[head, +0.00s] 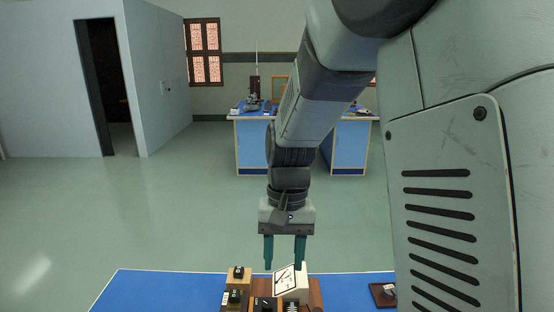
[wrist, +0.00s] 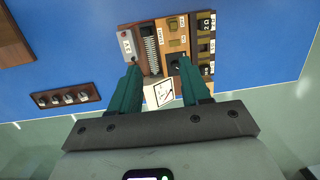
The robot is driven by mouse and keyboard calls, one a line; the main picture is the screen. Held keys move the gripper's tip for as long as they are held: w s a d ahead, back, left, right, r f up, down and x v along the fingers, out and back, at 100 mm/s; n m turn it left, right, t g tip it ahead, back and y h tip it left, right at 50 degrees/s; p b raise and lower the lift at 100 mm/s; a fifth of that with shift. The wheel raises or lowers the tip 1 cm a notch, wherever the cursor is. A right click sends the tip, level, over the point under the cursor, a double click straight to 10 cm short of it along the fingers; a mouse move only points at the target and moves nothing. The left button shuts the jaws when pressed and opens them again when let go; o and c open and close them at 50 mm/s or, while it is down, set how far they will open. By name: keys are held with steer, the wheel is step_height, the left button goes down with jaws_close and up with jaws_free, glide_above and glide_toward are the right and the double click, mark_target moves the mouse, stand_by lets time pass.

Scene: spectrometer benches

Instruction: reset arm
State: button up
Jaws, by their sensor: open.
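My gripper (head: 284,250) has two teal fingers, spread apart with nothing between them. It hangs pointing down above a wooden instrument board (head: 315,293) on the blue bench top. The wrist view shows my gripper (wrist: 156,85) from behind, with the board (wrist: 168,18) beyond the fingertips. The board carries a coil, dark knobs and small labelled blocks. A white dial meter (head: 285,281) stands tilted on the board; it also shows between the fingers in the wrist view (wrist: 159,94). I cannot tell the exact gap between the fingertips and the board.
The blue bench top (head: 150,290) is clear at the left. A small dark wooden block (head: 382,294) lies at the right. In the wrist view, a strip with several knobs (wrist: 66,98) lies at left. Another blue bench (head: 257,148) stands at the back, with open floor between.

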steer(key=s+d+r+t, duration=0.3)
steer(key=s+d+r, duration=0.2)
steer(key=s+r, duration=0.2)
steer(key=s+d+r+t, duration=0.4)
steer(key=s+r, duration=0.3)
steer(key=s, duration=0.2)
steer(key=shift+d+r, duration=0.4)
steer(key=shift+d, duration=0.1)
stand_by(0.4)
